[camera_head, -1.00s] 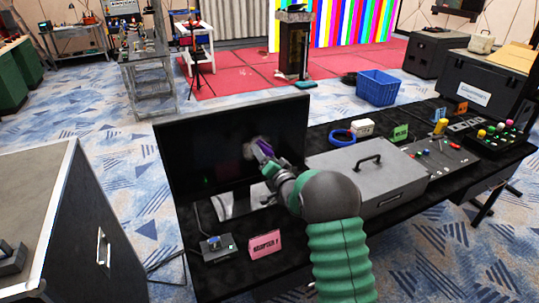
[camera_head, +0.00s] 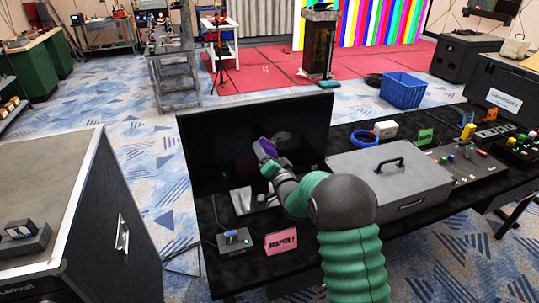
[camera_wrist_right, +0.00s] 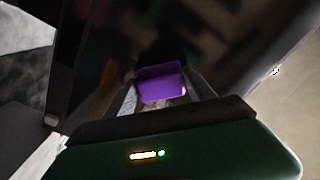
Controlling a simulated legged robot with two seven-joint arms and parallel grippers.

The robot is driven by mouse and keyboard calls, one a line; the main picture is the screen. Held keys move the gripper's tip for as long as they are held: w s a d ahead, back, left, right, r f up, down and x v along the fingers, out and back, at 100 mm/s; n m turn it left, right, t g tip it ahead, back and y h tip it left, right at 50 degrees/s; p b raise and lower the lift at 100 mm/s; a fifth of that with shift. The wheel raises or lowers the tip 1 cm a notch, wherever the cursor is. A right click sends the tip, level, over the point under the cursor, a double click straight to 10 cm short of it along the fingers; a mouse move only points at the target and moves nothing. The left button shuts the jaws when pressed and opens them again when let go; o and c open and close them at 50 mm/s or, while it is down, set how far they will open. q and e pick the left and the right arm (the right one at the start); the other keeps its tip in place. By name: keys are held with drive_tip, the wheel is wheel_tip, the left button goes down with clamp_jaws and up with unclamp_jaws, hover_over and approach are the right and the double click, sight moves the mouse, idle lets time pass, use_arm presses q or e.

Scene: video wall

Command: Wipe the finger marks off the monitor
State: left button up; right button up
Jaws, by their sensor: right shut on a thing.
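The monitor (camera_head: 222,138) is a dark, thin screen standing upright on a silver stand at the left end of the black table. My right gripper (camera_head: 266,158) is in front of the middle of the screen, shut on a purple cloth or pad (camera_head: 265,147). The purple pad also shows between the fingers in the right wrist view (camera_wrist_right: 161,83), close to the dark screen. I cannot tell whether it touches the glass. My left gripper is not in view.
A grey case with a handle (camera_head: 388,180) lies on the table right of the monitor. A pink card (camera_head: 280,241) and a small switch box (camera_head: 235,240) stand before the monitor. A blue tape roll (camera_head: 363,137) lies behind the case. A large flight case (camera_head: 60,190) stands at left.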

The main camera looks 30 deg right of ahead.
sight(272, 144)
drive_tip(key=shift+r, duration=0.6)
drive_tip(key=shift+s+d, duration=0.2)
drive_tip(key=shift+d, duration=0.5)
drive_tip(key=shift+s+d, duration=0.15)
drive_tip(key=shift+d, duration=0.55)
drive_tip(key=shift+s+d+f, duration=0.1)
drive_tip(key=shift+s+d, duration=0.1)
drive_tip(key=shift+d, duration=0.55)
drive_tip(key=shift+s+d+f, duration=0.1)
drive_tip(key=shift+s+d, duration=0.05)
drive_tip(key=shift+d, duration=0.55)
drive_tip(key=shift+s+d, duration=0.2)
drive_tip(key=shift+d, duration=0.55)
drive_tip(key=shift+s+d+r+p, duration=0.1)
drive_tip(key=shift+s+d+p, duration=0.05)
drive_tip(key=shift+d, duration=0.65)
drive_tip(key=shift+s+d+p, duration=0.15)
drive_tip(key=shift+d, duration=0.6)
drive_tip(key=shift+s, duration=0.1)
drive_tip(key=shift+s, duration=0.25)
drive_tip(key=shift+v, duration=2.65)
